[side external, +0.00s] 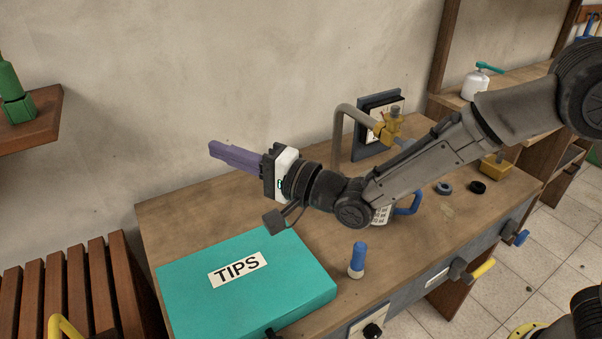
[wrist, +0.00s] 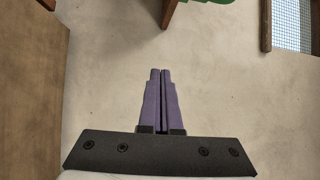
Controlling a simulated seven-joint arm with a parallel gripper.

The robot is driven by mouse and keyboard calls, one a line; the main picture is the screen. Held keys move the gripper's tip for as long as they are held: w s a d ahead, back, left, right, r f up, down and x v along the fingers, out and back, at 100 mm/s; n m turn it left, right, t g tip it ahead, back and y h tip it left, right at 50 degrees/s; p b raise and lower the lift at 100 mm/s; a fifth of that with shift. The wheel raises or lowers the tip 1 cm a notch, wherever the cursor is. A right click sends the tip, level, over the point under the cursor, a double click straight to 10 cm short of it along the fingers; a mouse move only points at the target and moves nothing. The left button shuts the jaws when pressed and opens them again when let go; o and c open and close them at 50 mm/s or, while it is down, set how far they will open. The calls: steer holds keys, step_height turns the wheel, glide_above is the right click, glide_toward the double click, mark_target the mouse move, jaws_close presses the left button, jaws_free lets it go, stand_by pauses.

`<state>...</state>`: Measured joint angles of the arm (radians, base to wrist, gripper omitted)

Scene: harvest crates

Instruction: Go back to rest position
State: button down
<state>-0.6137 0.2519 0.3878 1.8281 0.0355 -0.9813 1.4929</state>
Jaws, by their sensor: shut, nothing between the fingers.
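My gripper (side external: 212,148) is in the side external view, held above the back left part of the wooden workbench (side external: 170,212). Its purple fingers point left, toward the wall side, and lie close together with nothing between them. In the wrist view the gripper (wrist: 160,72) shows both purple fingers side by side, shut, in front of the plain wall. My arm reaches in from the upper right of the side external view. The gripper touches nothing that I can see.
A teal box labelled TIPS (side external: 300,285) lies on the bench below my gripper. A blue-topped bottle (side external: 357,258) stands right of it. A bent pipe with a yellow valve (side external: 390,125) rises behind my arm. A wooden shelf (side external: 45,110) with a green object (side external: 14,100) is at left.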

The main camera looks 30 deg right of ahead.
steer(key=d+r+m+t+h, duration=0.2)
steer(key=d+r+t, duration=0.1)
steer(key=d+r, duration=0.85)
steer(key=s+d+r+h, duration=0.2)
steer(key=d+r, duration=0.1)
steer(key=d, duration=0.3)
steer(key=s+d+r+h, duration=0.2)
steer(key=s+d+r, duration=0.1)
steer(key=d, duration=0.3)
steer(key=s+d+f+n+g+h, duration=0.2)
steer(key=s+d+f, duration=0.1)
steer(key=s+d, duration=0.3)
steer(key=s+d+f+n+g+h, duration=0.1)
steer(key=s+d+f+n+g, duration=0.1)
steer(key=s+f+n+g, duration=0.3)
steer(key=s+d+f+n+g+h, duration=0.1)
steer(key=s+f+n+g, duration=0.4)
steer(key=s+f, duration=0.9)
steer(key=s+d+g, duration=0.1)
steer(key=s, duration=0.2)
steer(key=shift+s+d+f+n, duration=0.2)
steer(key=shift+d+n, duration=0.1)
steer(key=shift+d, duration=0.05)
